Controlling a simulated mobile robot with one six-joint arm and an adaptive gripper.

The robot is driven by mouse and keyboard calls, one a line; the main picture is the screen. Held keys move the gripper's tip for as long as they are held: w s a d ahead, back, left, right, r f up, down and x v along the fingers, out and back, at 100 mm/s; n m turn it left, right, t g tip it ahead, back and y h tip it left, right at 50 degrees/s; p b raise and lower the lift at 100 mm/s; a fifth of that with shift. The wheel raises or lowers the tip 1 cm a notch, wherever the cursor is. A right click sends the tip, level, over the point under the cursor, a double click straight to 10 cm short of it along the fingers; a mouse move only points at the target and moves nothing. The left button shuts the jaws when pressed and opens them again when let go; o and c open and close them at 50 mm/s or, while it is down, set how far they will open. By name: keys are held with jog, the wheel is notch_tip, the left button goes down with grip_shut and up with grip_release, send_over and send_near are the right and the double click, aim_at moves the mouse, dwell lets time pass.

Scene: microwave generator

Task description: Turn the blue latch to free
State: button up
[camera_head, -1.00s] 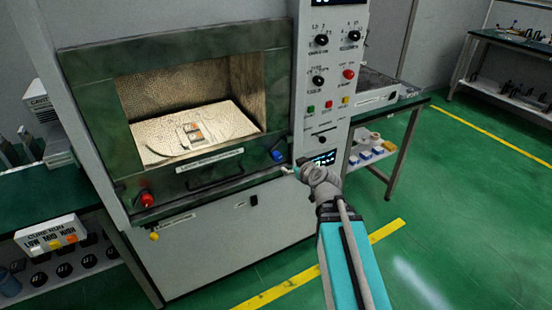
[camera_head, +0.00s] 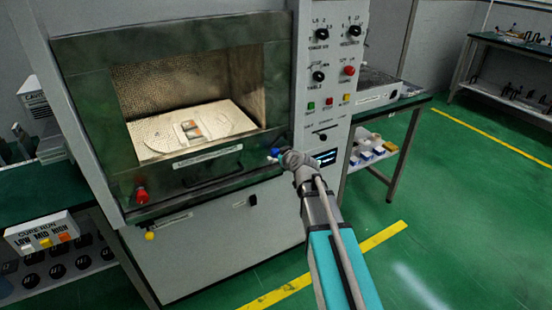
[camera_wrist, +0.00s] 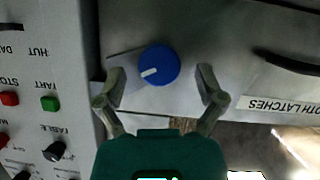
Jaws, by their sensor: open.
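The blue latch (camera_wrist: 158,65) is a round blue knob with a white mark, on a light plate at the front of the microwave chamber. In the wrist view it lies between and a little beyond the two fingertips of my gripper (camera_wrist: 160,78). The fingers are spread apart, and gaps show on both sides of the knob. In the head view my gripper (camera_head: 279,157) is at the lower right corner of the chamber front and mostly hides the blue latch (camera_head: 276,152). A red latch (camera_head: 141,194) is at the lower left corner.
A dark handle (camera_head: 212,182) runs along the chamber front, with a label above it. The control panel (camera_head: 330,80) with knobs and coloured buttons stands just right of the latch. A side table (camera_head: 410,104) is farther right. Green floor is open in front.

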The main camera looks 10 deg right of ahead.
jog(key=shift+x, duration=0.95)
jog(key=c, duration=1.1)
jog(key=shift+a, duration=0.2)
jog(key=shift+c, duration=0.3)
jog(key=shift+d, duration=0.1)
